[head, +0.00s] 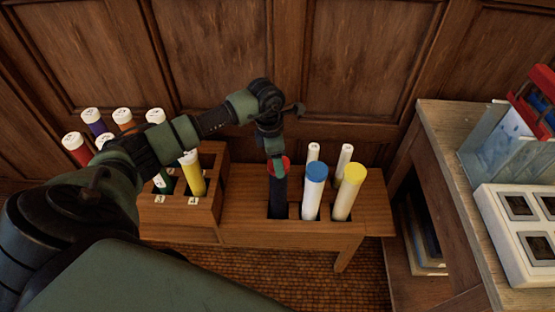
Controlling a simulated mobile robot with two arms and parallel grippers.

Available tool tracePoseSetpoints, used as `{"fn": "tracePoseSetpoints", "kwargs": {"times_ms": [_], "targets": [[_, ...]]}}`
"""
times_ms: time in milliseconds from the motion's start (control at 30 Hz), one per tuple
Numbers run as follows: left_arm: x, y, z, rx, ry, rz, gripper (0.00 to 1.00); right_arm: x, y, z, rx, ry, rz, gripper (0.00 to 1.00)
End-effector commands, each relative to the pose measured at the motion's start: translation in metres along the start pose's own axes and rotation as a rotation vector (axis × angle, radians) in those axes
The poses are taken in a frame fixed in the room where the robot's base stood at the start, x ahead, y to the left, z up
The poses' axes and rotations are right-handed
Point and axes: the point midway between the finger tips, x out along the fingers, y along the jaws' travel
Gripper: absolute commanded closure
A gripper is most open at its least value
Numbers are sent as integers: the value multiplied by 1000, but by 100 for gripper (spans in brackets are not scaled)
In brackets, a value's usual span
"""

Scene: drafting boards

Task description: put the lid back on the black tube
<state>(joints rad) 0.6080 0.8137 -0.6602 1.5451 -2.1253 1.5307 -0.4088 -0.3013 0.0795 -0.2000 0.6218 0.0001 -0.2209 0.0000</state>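The black tube (279,198) stands upright in the wooden rack (340,228), leftmost of the front row. A red lid (286,161) shows at its top end, partly hidden by my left gripper (277,166). The gripper reaches down from above, with its fingers at the lid. I cannot tell whether the fingers are shut on the lid, or whether the lid is fully seated or just resting at the tube's mouth. My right gripper is not in view.
White tubes with a blue lid (317,171) and a yellow lid (354,173) stand close to the right. Two thin white tubes stand behind. A wooden block (180,215) at left holds several white-capped coloured tubes. A side table (440,130) stands right; a panelled wall is behind.

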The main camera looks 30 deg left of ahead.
Motion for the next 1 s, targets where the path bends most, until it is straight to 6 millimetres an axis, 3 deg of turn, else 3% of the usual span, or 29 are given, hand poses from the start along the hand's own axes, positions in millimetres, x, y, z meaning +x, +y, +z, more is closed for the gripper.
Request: {"fn": "tracePoseSetpoints", "kwargs": {"times_ms": [367, 400, 500, 733, 800, 1000], "targets": [[1, 0, 0, 0, 0, 0, 78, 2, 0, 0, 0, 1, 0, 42], [1, 0, 0, 0, 0, 0, 38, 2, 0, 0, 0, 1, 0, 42], [2, 0, 0, 0, 0, 0, 15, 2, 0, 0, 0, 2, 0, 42], [2, 0, 0, 0, 0, 0, 15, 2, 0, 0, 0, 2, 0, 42], [2, 0, 0, 0, 0, 0, 0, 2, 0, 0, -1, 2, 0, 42], [2, 0, 0, 0, 0, 0, 0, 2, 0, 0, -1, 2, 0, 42]]}}
